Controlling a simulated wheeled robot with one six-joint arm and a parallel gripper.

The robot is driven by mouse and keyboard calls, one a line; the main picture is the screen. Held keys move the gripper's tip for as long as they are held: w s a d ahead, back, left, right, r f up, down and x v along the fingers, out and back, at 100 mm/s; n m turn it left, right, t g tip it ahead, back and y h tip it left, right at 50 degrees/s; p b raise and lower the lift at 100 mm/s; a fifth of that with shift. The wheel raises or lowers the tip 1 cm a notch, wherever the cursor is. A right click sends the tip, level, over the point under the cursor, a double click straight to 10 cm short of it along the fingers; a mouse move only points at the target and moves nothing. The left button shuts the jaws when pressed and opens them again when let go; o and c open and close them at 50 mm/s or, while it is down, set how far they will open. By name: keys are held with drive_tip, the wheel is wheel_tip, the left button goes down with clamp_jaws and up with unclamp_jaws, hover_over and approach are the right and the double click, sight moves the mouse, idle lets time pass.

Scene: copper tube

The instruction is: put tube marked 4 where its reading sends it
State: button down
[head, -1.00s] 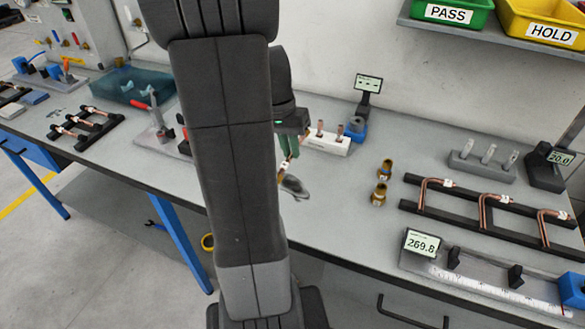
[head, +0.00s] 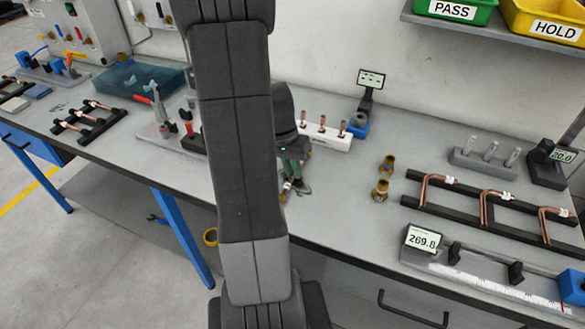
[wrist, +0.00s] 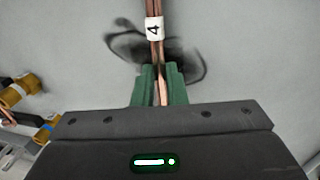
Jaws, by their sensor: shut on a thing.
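The copper tube with a white tag marked 4 (wrist: 154,28) is in the green jaws of my gripper (wrist: 159,88) in the wrist view. The tube runs up the picture, away from the gripper, over bare grey bench. In the head view my gripper (head: 293,178) is low over the middle of the bench, partly hidden by my arm, and the tube is hard to make out. The green PASS bin (head: 450,12) and yellow HOLD bin (head: 548,25) stand on a wall shelf at the upper right. A length gauge display (head: 422,239) reads 269.8.
Two brass fittings (head: 381,190) stand right of my gripper. A black rack with bent copper tubes (head: 487,221) lies farther right. A white block with upright copper pieces (head: 330,140) is behind my gripper. A display at far right (head: 563,155) reads 20.0.

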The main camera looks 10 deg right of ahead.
drive_tip(key=c, duration=1.5)
unclamp_jaws()
drive_tip(key=shift+o, duration=0.2)
drive_tip(key=shift+o, duration=0.4)
wheel_tip(320, 180, up, 12)
drive_tip(key=w+a, duration=0.1)
drive_tip(key=a, duration=0.1)
drive_tip(key=shift+f, duration=0.15)
drive_tip(key=shift+t+y, duration=0.6)
drive_tip(key=shift+y, duration=0.3)
drive_tip(key=f, duration=0.4)
drive_tip(key=d+f, duration=0.1)
drive_tip(key=f, duration=0.3)
drive_tip(key=s+d+f, duration=0.1)
drive_tip(key=f, duration=0.3)
drive_tip(key=shift+d, duration=0.25)
